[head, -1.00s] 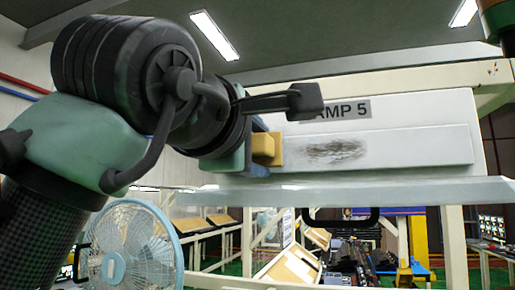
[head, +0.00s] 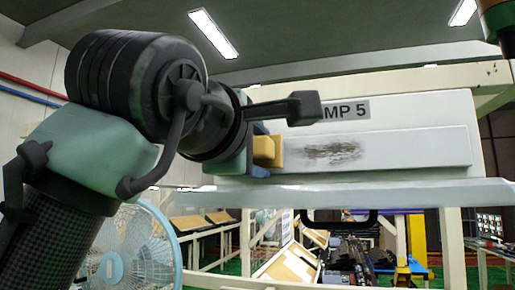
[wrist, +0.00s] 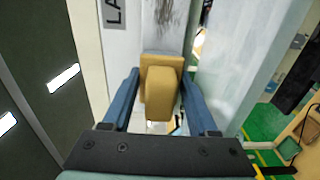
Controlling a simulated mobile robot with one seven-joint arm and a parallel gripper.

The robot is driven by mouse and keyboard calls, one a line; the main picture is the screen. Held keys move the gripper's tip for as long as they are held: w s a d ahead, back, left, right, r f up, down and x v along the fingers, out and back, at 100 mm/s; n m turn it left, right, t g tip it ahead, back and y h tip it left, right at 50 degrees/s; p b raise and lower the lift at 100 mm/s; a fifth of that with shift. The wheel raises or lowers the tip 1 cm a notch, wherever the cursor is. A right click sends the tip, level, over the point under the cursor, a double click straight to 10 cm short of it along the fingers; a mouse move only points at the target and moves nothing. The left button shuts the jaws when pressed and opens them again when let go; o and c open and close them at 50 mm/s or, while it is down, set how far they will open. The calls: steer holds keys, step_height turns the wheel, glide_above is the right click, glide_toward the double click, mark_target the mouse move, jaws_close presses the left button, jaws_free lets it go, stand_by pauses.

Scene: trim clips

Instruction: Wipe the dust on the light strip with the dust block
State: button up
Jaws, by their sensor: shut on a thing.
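My gripper (wrist: 160,86) is shut on the yellow dust block (head: 267,151), with a blue finger on either side of it. In the wrist view the block (wrist: 161,88) faces the white panel. The light strip (head: 420,149) is a long, pale raised band below a grey label ending in "MP 5". A dark, streaky dust smudge (head: 334,154) lies on its middle. The block is at the strip's left part, a short gap left of the smudge. I cannot tell whether it touches the surface. The smudge also shows at the top of the wrist view (wrist: 172,14).
A pale ledge (head: 350,193) juts out below the strip, with a black handle (head: 336,224) under it. A blue fan (head: 128,255) stands at lower left. Cream frame beams (head: 460,235) stand around the panel. A dark and orange part (head: 497,20) hangs at upper right.

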mark_target(308, 154)
steer(key=shift+w+d, duration=0.15)
steer(key=shift+w, duration=0.3)
